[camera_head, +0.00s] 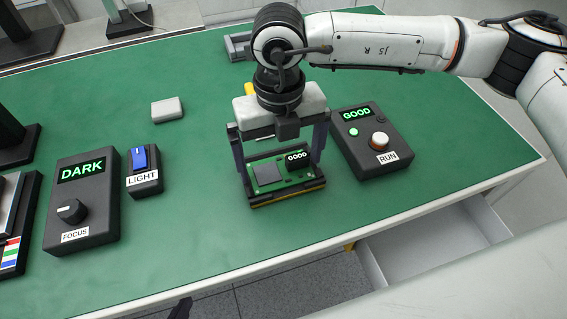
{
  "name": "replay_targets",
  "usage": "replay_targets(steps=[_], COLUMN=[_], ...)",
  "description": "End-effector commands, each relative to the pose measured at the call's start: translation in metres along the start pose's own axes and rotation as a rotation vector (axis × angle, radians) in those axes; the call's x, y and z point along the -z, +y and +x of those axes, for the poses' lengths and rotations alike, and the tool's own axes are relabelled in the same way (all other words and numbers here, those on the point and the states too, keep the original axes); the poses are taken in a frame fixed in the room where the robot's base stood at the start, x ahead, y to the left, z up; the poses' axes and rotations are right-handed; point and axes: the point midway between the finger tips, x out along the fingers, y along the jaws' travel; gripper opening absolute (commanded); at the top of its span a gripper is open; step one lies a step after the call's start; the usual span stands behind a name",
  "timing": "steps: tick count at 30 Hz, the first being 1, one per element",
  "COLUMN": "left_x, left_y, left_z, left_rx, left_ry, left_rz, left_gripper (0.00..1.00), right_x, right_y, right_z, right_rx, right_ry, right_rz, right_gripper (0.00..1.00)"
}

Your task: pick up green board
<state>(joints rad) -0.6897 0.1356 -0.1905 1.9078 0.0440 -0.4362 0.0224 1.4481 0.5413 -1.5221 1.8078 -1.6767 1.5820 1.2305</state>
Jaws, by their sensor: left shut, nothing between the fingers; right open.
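The green board (268,187) lies in a dark holder with a yellow lower edge (287,198) near the table's front edge. It carries a grey square chip and a small black display reading GOOD. My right gripper (281,166) is above it, pointing down and open, with one finger at the board's left side and one at its right. I cannot tell whether the fingers touch it. The gripper body hides part of the area behind the board. A small dark tip of my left gripper (181,308) shows at the bottom edge, shut and empty, away from the board.
A dark box (372,160) reading GOOD, with a RUN button, stands close right of the board. A LIGHT switch box (144,183) and a FOCUS box (82,222) reading DARK stand left. A grey block (167,110) lies behind. An open drawer (430,243) juts out at the front right.

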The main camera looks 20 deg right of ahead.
Motion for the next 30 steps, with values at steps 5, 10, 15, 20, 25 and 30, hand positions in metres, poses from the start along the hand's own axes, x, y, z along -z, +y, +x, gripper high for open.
replay_targets(steps=[5,10,15,20,25,30], left_x=[0.001,0.002,0.004,0.005,0.004,0.000], left_y=[0.000,0.000,0.000,0.000,0.000,-0.001], left_z=[-0.001,0.000,0.000,0.001,0.002,0.006], left_rx=[0.000,0.000,0.000,0.000,0.000,0.000], left_ry=[0.000,0.002,0.005,0.008,0.009,0.009], left_rz=[0.001,0.001,0.001,0.002,0.002,0.002], left_gripper=[0.00,0.00,0.00,0.00,0.00,0.00], right_x=[0.000,0.000,0.000,0.000,-0.001,-0.001], right_y=[0.000,0.000,0.001,0.001,0.001,0.001], right_z=[0.007,0.007,0.006,0.006,-0.004,-0.036], right_rx=[-0.001,-0.001,-0.001,-0.001,-0.002,-0.002], right_ry=[0.000,0.000,-0.001,-0.001,-0.004,-0.005], right_rz=[-0.001,-0.001,-0.001,-0.001,-0.001,-0.001], right_gripper=[1.00,0.95,0.69,0.69,0.69,0.69])
